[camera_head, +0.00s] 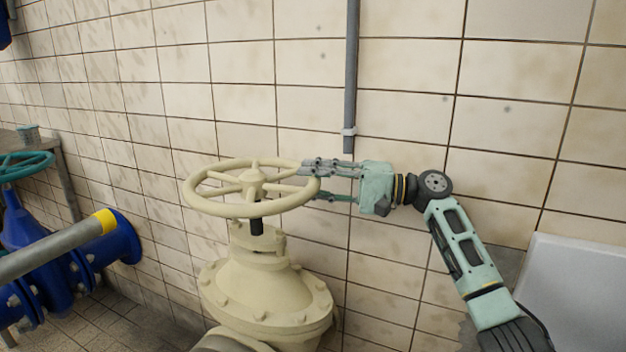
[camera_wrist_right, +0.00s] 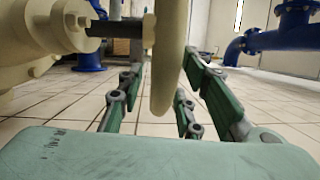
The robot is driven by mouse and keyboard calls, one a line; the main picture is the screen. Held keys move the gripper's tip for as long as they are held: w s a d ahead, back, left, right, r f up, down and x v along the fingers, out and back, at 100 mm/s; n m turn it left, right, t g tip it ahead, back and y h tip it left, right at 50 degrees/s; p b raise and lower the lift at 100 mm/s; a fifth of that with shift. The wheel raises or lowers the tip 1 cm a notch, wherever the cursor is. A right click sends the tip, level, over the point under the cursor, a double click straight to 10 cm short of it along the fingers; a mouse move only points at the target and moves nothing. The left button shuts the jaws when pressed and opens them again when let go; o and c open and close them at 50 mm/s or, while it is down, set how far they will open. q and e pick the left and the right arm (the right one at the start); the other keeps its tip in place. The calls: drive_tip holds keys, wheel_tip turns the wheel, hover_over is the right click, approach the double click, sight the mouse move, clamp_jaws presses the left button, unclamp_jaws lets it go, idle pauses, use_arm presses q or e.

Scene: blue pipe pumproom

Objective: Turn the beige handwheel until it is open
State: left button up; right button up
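The beige handwheel (camera_head: 215,207) sits level on top of a beige valve body (camera_head: 262,287), in front of the tiled wall. My right gripper (camera_head: 309,181) reaches in from the right at the wheel's right-hand rim, one finger above and one below. In the right wrist view the rim (camera_wrist_right: 168,65) stands between the fingers of the right gripper (camera_wrist_right: 160,88). The fingers are spread, with a visible gap between the rim and the left-hand fingers; contact on the other side is unclear. My left gripper is not in view.
A grey vertical pipe (camera_head: 351,75) runs down the wall behind my right gripper. Blue pipework (camera_head: 60,265) with a teal handwheel (camera_head: 22,165) stands at the left, with a yellow-ended grey tube (camera_head: 60,247) in front. A pale panel (camera_head: 575,285) is at lower right.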

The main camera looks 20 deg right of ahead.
drive_tip(key=shift+o, duration=0.3)
drive_tip(key=shift+r, duration=0.15)
drive_tip(key=v, duration=0.7)
drive_tip(key=shift+d, duration=0.15)
drive_tip(key=shift+s, duration=0.15)
